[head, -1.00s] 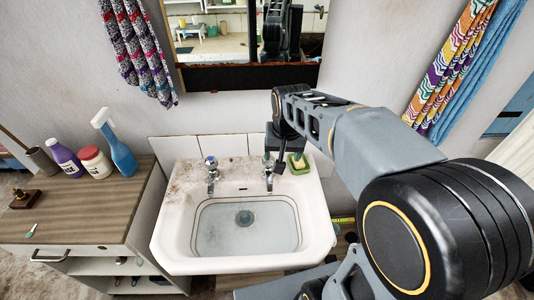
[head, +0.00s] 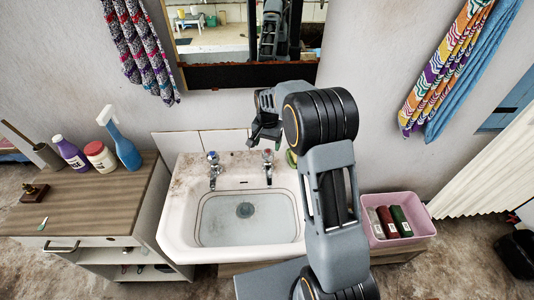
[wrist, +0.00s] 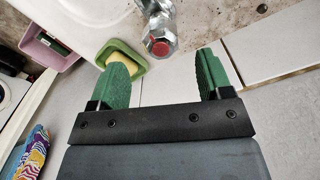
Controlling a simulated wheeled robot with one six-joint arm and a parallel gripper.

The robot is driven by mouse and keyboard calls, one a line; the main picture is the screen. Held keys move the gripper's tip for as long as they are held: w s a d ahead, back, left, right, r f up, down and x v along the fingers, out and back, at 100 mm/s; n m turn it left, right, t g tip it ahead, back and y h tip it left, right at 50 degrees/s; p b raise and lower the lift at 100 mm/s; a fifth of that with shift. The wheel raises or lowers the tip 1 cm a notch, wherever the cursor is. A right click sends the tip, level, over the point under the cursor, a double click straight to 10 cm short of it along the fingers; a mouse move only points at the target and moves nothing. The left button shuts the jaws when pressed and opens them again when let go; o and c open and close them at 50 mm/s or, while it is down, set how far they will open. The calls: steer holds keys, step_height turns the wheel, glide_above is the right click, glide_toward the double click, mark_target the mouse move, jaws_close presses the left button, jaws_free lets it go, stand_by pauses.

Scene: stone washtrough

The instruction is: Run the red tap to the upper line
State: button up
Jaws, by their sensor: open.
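The red tap (head: 267,160) is the right one of two chrome taps on the back of the white basin (head: 178,220). Its red-marked top shows close up in the wrist view (wrist: 160,47). My gripper (head: 264,136) is just above and behind this tap. In the wrist view my gripper (wrist: 163,72) has its green fingers wide apart, with nothing between them; the tap top is beyond the gap. Clear water (head: 225,225) lies in the basin. A dark line (head: 247,191) runs around the basin wall above it. I cannot tell whether water is flowing.
The blue-marked tap (head: 212,163) stands to the left. A green soap dish (wrist: 122,56) with yellow soap is right of the red tap. A pink tub (head: 371,228) with bottles is right of the basin. A mirror (head: 246,76) hangs behind. A cabinet (head: 85,205) stands left.

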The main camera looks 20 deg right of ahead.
mark_target(267, 152)
step_height(267, 152, down, 7)
steer(key=shift+r+p, duration=0.2)
steer(key=shift+p, duration=0.15)
steer(key=shift+c, duration=0.3)
steer(key=c, duration=0.9)
steer(key=shift+o, duration=0.2)
